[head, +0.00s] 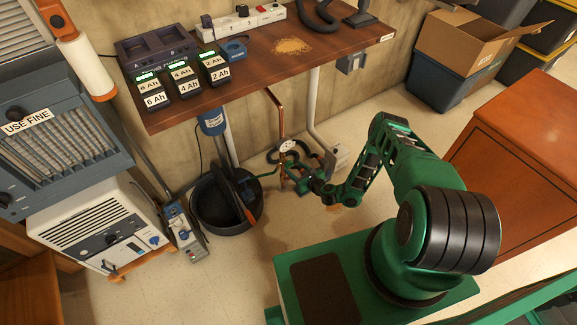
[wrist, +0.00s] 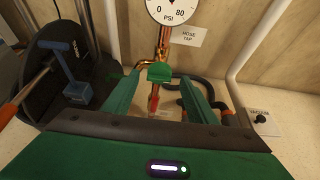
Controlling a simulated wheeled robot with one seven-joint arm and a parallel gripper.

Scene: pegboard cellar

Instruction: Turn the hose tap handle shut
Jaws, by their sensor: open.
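The hose tap sits on a copper pipe (wrist: 163,40) against the wall, under a round PSI gauge (wrist: 171,8) and beside a "HOSE TAP" label (wrist: 189,36). A red piece (wrist: 153,103), apparently the tap's handle, points down between my fingers in the wrist view. A green block (wrist: 160,72) shows just above it; I cannot tell whether it belongs to the tap. My gripper (wrist: 160,80) is open, one finger on each side of the red piece, with visible gaps. In the head view my gripper (head: 302,182) is low by the pipe (head: 280,120), and the handle is hard to make out.
A black tub (head: 205,212) with tools stands left of the tap. A dark hose (wrist: 190,86) lies behind it, and a white pipe (head: 316,115) runs down at the right. The workbench (head: 245,80) overhangs the area. Open floor lies left of my base.

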